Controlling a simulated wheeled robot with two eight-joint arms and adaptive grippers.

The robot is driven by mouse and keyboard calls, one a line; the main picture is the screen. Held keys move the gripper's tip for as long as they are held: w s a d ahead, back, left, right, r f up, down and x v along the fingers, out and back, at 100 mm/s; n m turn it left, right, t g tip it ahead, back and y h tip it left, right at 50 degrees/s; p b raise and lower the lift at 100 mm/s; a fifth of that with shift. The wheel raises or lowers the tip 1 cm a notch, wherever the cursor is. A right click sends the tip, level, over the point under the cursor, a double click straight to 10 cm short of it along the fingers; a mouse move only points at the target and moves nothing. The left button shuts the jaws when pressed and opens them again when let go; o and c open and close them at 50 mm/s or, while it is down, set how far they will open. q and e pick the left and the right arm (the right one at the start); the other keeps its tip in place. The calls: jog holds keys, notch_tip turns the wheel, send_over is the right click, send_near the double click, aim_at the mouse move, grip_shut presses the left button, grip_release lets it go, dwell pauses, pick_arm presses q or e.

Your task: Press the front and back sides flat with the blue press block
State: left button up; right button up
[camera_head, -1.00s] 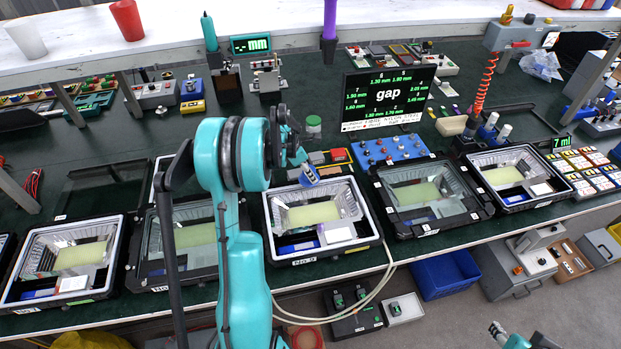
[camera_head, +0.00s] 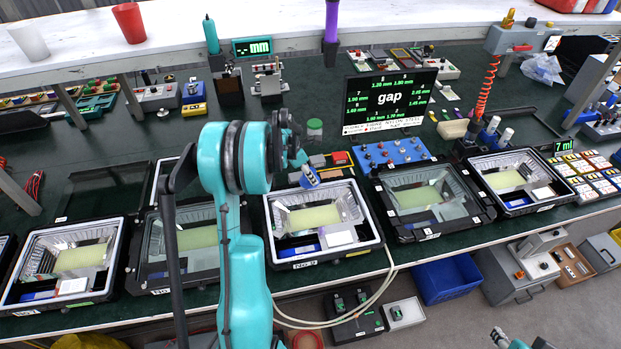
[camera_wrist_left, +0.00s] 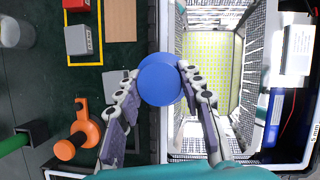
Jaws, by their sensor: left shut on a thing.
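My left gripper (camera_head: 304,163) is shut on the blue press block (camera_wrist_left: 160,79), which shows as a round blue face between the two fingers in the left wrist view. The block (camera_head: 309,176) is at the back rim of the middle floodlight housing (camera_head: 375,228). In the left wrist view it overlaps the housing's white rim (camera_wrist_left: 167,30); whether it touches the rim cannot be told. The housing is open, with a yellow-green panel (camera_head: 314,215) and ribbed reflective walls inside. My right gripper (camera_head: 499,335) is only partly visible at the bottom edge.
A black screen (camera_head: 389,101) reads "gap" with several green values. Similar housings stand on both sides, including a glass-covered one (camera_head: 462,228) to the right. A blue panel with knobs (camera_head: 391,151) and small tools lie behind the middle housing. A hose hangs in front.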

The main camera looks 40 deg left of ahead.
pick_arm(q)
jog(key=shift+f+b, duration=0.6)
jog(key=shift+f, duration=0.2)
jog(key=shift+r, duration=0.1)
dwell(0.6)
jog(key=shift+r+p, duration=1.65)
jog(key=shift+r, duration=0.8)
jog(key=shift+r+p, duration=1.6)
jog(key=shift+r, duration=0.85)
